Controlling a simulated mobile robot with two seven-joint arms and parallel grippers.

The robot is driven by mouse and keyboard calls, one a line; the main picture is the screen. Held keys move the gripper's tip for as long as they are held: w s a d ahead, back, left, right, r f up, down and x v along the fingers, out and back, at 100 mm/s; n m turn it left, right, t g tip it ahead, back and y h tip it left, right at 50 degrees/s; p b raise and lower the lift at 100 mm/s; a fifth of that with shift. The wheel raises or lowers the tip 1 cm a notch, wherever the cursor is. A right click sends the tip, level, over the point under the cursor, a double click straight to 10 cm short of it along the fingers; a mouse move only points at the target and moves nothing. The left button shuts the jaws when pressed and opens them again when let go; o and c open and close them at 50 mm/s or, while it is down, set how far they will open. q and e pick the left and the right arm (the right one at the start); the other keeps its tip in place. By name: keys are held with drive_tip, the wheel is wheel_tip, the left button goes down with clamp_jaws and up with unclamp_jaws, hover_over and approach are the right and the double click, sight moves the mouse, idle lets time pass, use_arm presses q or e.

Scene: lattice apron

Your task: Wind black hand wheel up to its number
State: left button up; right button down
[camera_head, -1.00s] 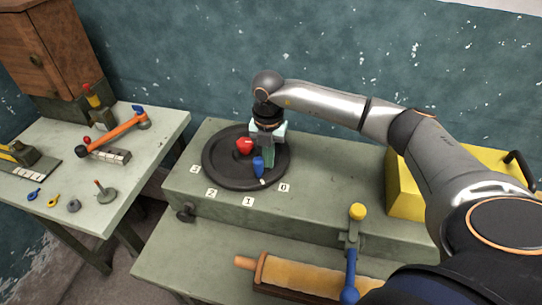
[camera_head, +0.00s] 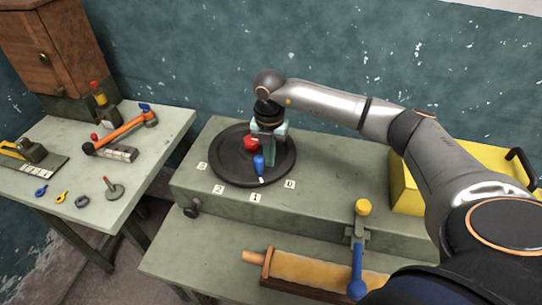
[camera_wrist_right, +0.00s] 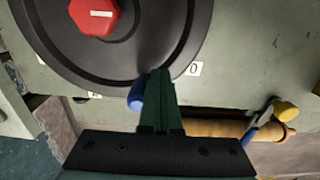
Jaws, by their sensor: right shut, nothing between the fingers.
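The black hand wheel (camera_head: 224,170) lies flat on the green-grey bench. Its red hub (camera_head: 251,143) bears a short white mark, clearer in the wrist view (camera_wrist_right: 102,14). The blue handle (camera_head: 259,164) stands on the near side of the rim, with a white rim mark (camera_head: 262,180) between the labels 1 (camera_head: 255,198) and 0 (camera_head: 290,184), nearer 1. Labels 2 (camera_head: 219,190) and 3 (camera_head: 202,166) follow to the left. My right gripper (camera_head: 269,163) points down, shut and empty, just right of the handle, apparently against it; in the wrist view the fingers (camera_wrist_right: 158,75) partly cover it.
A yellow box (camera_head: 405,190) stands right on the bench. In front are a lever with yellow knob (camera_head: 363,207) and blue grip, and a wooden roller (camera_head: 310,272). A wooden cabinet (camera_head: 45,50) stands behind.

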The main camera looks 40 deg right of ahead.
drive_tip(key=shift+w+a, duration=0.35)
drive_tip(key=shift+a, duration=0.5)
idle(1.6)
drive_tip(key=shift+s+d, duration=0.1)
drive_tip(key=shift+d, duration=0.05)
drive_tip(key=shift+s+d+p, duration=0.2)
drive_tip(key=shift+s+d, duration=0.15)
drive_tip(key=shift+d, duration=0.25)
drive_tip(key=shift+s+d+p, duration=0.2)
drive_tip(key=shift+s+d, duration=0.15)
drive_tip(key=shift+d, duration=0.25)
wheel_tip(320, 180, up, 8)
idle(0.8)
idle(0.5)
